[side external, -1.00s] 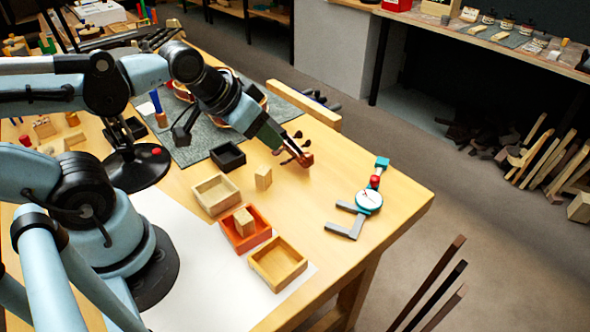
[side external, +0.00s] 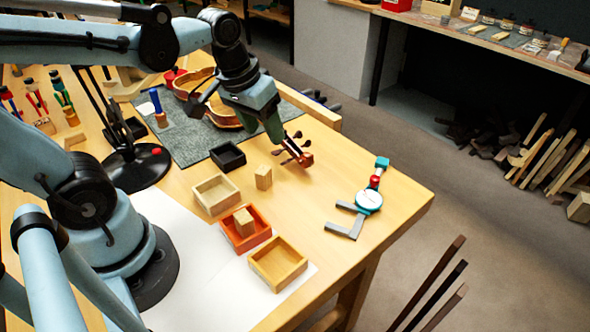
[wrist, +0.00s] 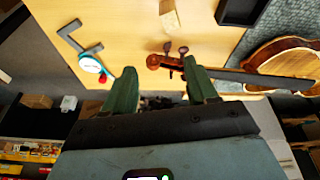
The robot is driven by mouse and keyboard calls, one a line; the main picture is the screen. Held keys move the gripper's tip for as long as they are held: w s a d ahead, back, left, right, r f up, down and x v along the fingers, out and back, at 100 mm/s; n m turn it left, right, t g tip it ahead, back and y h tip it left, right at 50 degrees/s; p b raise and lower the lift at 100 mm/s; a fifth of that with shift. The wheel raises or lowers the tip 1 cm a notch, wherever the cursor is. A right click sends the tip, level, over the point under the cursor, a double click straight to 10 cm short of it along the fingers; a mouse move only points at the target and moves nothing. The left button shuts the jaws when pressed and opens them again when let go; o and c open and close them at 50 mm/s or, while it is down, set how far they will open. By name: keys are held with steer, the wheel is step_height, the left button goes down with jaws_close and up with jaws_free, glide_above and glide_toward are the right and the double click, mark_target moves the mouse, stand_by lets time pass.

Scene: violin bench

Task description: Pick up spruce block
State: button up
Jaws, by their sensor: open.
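Two pale wooden blocks show in the side view, and I cannot tell for sure which is spruce. One block (side external: 263,178) stands on the bare table, right of the pale wooden tray. The other block (side external: 244,221) stands in the orange tray (side external: 265,238). A pale block also shows at the top of the wrist view (wrist: 170,17). My gripper (side external: 277,143) is above the table near the violin's scroll, farther back than the blocks. Its green fingers are spread apart and empty in the wrist view (wrist: 160,80).
The violin's scroll and pegs (side external: 302,157) lie close to my gripper. A pale tray (side external: 208,206), a yellowish tray (side external: 260,276) and a black tray (side external: 237,166) are near the blocks. A dial caliper (side external: 369,201) lies at right. Table is clear between the standing block and caliper.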

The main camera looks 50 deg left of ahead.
steer(key=w+a+n+g, duration=0.1)
steer(key=a+n+g, duration=0.1)
steer(key=g, duration=0.1)
glide_above(263, 170)
steer(key=f, duration=0.7)
steer(key=shift+w+a+f, duration=0.1)
steer(key=shift+w, duration=0.2)
steer(key=shift+s+f, duration=0.15)
steer(key=shift+f, duration=1.3)
steer(key=shift+s+f, duration=0.15)
steer(key=shift+f, duration=1.25)
steer(key=c, duration=1)
steer(key=shift+r, duration=0.2)
